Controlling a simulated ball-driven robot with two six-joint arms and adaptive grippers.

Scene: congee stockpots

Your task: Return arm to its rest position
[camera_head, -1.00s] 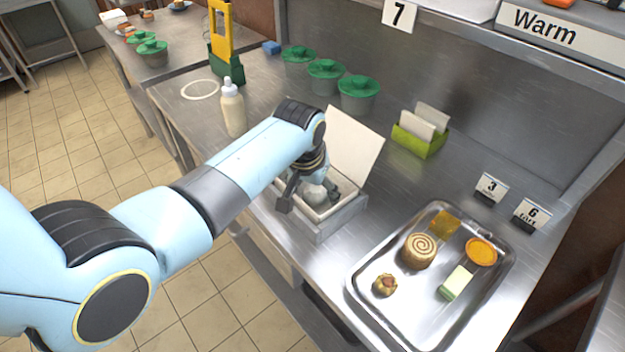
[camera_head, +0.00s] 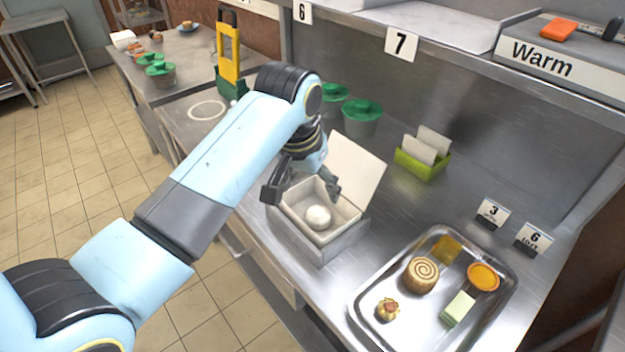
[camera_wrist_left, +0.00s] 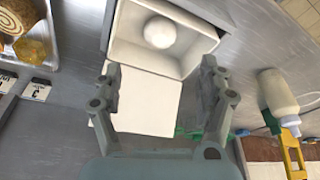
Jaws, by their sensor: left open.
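My left gripper (camera_head: 304,188) is open and empty, above an open white box (camera_head: 286,218) on the steel counter. In the left wrist view the gripper (camera_wrist_left: 160,80) shows its two fingers spread apart, with the box (camera_wrist_left: 190,58) beyond them. A round white ball-like item (camera_head: 318,217) lies inside the box, apart from the fingers; it also shows in the left wrist view (camera_wrist_left: 159,32). The box's lid (camera_head: 357,172) stands open at the back. My right gripper is not in view.
A metal tray (camera_head: 362,304) with several food pieces is at the right front. A green holder (camera_head: 420,165) with white cards stands behind it. Green-lidded pots (camera_head: 362,118) stand near the back wall. A bottle (camera_wrist_left: 277,92) shows in the left wrist view.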

